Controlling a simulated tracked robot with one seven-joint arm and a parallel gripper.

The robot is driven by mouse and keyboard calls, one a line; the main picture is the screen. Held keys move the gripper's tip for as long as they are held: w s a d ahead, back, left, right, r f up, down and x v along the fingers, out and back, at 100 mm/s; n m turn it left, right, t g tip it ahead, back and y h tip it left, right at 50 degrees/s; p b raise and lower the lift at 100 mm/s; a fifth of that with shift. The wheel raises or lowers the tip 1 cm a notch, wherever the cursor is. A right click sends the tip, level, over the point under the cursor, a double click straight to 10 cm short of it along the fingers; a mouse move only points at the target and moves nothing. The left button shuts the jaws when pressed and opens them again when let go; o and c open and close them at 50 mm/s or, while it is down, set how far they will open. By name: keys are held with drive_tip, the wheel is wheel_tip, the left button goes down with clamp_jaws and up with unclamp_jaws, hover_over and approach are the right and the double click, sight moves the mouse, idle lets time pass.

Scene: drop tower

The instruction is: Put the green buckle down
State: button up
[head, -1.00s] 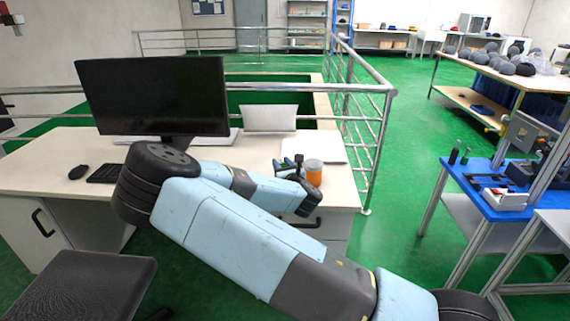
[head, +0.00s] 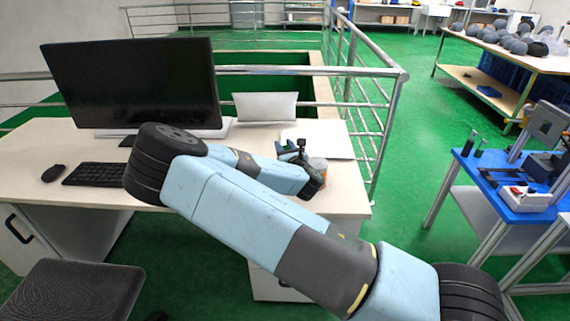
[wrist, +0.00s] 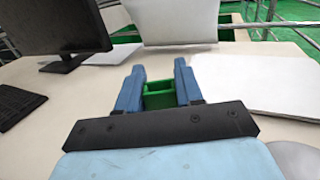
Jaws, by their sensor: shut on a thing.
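The green buckle (wrist: 160,98) sits between the two blue fingers of my gripper (wrist: 159,72) in the wrist view. The fingers are shut on it, one on each side. It is over the beige desk top (wrist: 78,125); I cannot tell whether it touches the desk. In the head view my gripper (head: 290,150) is over the right part of the desk, and I cannot make out the buckle there.
A monitor (head: 135,85), keyboard (head: 95,174) and mouse (head: 53,173) stand at the left. A white panel (head: 265,106) is behind my gripper, a flat white sheet (wrist: 260,85) right of it. An orange jar (head: 319,163) is partly hidden by my arm. Railing (head: 388,130) borders the desk's right.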

wheel_tip(320, 180, down, 5)
drive_tip(key=shift+w+a+r, duration=0.1)
drive_tip(key=shift+a+r, duration=0.05)
drive_tip(key=shift+r, duration=0.05)
drive_tip(key=shift+s, duration=0.25)
drive_tip(key=shift+a+f, duration=0.15)
drive_tip(key=shift+f, duration=1.35)
drive_tip(key=shift+f, duration=0.1)
drive_tip(key=o, duration=1)
drive_tip(key=shift+w, duration=0.1)
